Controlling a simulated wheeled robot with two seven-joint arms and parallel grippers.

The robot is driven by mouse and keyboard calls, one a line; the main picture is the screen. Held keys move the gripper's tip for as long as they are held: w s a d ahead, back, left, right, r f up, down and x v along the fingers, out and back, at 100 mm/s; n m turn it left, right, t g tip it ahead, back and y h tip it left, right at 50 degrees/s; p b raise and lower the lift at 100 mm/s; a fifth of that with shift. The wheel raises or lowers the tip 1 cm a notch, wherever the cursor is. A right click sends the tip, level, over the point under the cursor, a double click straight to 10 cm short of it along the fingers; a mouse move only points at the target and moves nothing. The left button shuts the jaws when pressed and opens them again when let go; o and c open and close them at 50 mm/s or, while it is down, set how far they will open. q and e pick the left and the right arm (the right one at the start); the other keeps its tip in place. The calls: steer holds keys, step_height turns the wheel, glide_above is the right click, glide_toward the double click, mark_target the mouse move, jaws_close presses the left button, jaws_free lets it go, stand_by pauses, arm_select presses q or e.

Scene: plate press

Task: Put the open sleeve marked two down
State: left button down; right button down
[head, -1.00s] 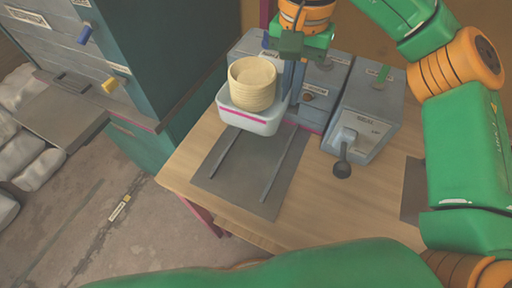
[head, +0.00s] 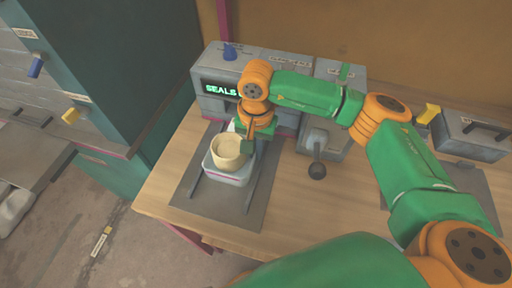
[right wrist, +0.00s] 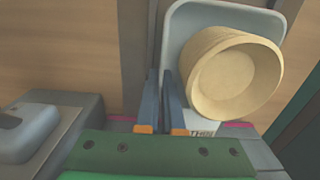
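A cream, ribbed round stack (head: 227,151) sits in a pale grey tray (head: 226,175) with a pink stripe. The tray is over the dark mat (head: 187,200), between its two rails. My right gripper (head: 246,147) points down at the tray's right side. In the right wrist view its fingers (right wrist: 163,105) are close together around the wall of the tray (right wrist: 184,24), beside the stack (right wrist: 226,78). I can read no mark "two" on the stack. My left gripper is out of view.
A grey machine (head: 213,68) with a green "SEALS" display stands behind the mat. A black-knobbed lever (head: 316,170) is to the right. A grey case (head: 470,135) stands far right. The wooden table (head: 300,205) is clear in front of the lever.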

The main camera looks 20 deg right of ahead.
steer(key=shift+f, duration=0.1)
steer(key=c, duration=1.1)
jaws_free()
steer(key=shift+o, duration=0.2)
step_height(320, 180, up, 12)
steer(key=b, duration=0.1)
